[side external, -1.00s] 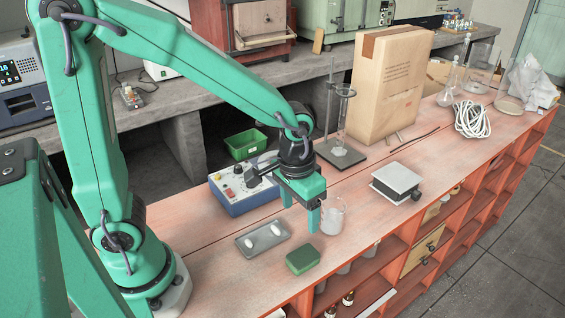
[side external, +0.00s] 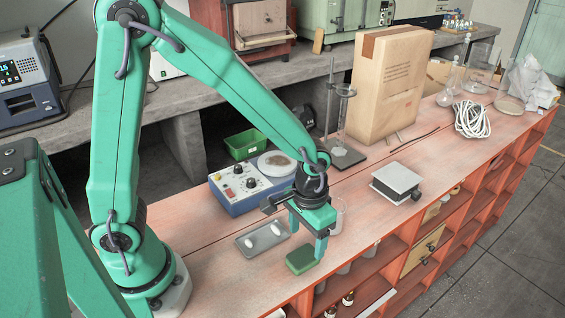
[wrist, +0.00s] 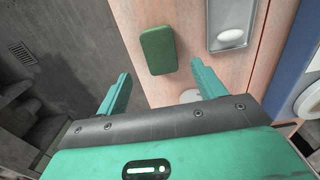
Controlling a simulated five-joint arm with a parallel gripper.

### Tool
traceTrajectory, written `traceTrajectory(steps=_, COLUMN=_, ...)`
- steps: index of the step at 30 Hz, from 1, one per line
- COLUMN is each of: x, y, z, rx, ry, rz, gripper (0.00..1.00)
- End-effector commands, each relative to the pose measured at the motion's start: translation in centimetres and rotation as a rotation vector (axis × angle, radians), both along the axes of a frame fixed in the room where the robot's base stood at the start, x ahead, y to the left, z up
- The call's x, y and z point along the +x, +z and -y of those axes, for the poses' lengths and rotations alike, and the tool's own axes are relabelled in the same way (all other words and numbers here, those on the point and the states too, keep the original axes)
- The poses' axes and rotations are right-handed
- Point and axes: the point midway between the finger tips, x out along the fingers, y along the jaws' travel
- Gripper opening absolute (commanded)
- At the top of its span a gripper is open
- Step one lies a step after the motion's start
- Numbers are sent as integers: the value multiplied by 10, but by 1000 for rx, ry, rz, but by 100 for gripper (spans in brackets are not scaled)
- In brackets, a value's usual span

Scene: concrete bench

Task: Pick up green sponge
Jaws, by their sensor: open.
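The green sponge (side external: 300,262) lies flat on the reddish bench top near its front edge, right of a grey tray. It also shows in the wrist view (wrist: 158,50), upper middle, ahead of the fingertips. My gripper (side external: 307,240) is open and empty, above and just behind the sponge in the side view. In the wrist view my gripper (wrist: 160,72) has its fingers spread wider than the sponge, with the sponge roughly centred between their lines. The fingers appear apart from the sponge.
The grey tray (side external: 243,243) holds two white oval pieces. A glass beaker (side external: 338,213) stands close behind my gripper, partly hidden. A blue instrument (side external: 235,205) with a round plate is behind the tray. A small grey platform (side external: 397,182) stands farther right. Shelves open below the front edge.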

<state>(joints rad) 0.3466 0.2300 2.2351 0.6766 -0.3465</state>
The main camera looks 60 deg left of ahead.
Motion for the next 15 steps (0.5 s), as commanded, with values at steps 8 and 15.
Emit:
traceTrajectory(steps=8, x=0, y=-5, z=0, rx=1, ry=0, rz=-1, gripper=69)
traceTrajectory(steps=15, x=-1, y=-27, z=-2, rx=2, ry=0, rz=-4, gripper=69)
